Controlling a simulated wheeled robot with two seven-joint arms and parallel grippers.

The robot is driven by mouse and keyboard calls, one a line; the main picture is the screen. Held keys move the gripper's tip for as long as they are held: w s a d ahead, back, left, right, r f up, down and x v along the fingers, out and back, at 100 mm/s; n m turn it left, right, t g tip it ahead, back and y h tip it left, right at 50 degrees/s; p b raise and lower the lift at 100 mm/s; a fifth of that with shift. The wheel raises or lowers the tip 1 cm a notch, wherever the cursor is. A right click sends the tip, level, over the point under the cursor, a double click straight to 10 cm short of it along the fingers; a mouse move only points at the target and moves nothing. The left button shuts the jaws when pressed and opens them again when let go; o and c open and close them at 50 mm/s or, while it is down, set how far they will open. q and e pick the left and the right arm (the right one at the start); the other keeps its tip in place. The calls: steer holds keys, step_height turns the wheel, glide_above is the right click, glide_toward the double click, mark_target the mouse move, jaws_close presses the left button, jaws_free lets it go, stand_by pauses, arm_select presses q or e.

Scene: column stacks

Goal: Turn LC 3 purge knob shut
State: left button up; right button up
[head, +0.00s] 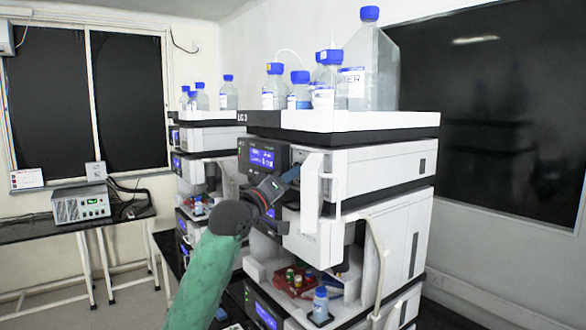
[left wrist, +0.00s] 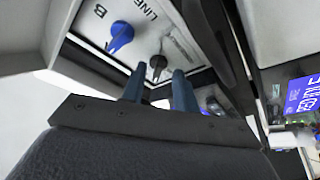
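The LC 3 stack (head: 340,160) stands in the middle of the head view, with its label on the top tray's front edge. My left gripper (head: 290,176) is at its front, by the upper modules; the knobs are hidden there. In the left wrist view, a black knob (left wrist: 157,63) sits on a pale panel, just beyond and between the tips of my left gripper (left wrist: 158,76). The fingers are apart with nothing held; I cannot tell whether they touch the knob. A larger blue knob (left wrist: 120,36) is up and to the left, near a "B" mark. My right gripper is not in view.
Bottles with blue caps (head: 370,60) crowd the stack's top tray. An open white door (head: 311,190) juts out right of the gripper. A lower bay holds a red vial tray (head: 294,281) and a small bottle (head: 320,304). Another stack (head: 197,160) stands behind on the left.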

arm_select(q)
steer(key=shift+w+d+r, duration=0.3)
steer(key=shift+w+d, duration=0.1)
steer(key=shift+w, duration=0.1)
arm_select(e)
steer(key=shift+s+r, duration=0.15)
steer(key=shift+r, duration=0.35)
arm_select(q)
steer(key=shift+s, duration=0.1)
jaws_close()
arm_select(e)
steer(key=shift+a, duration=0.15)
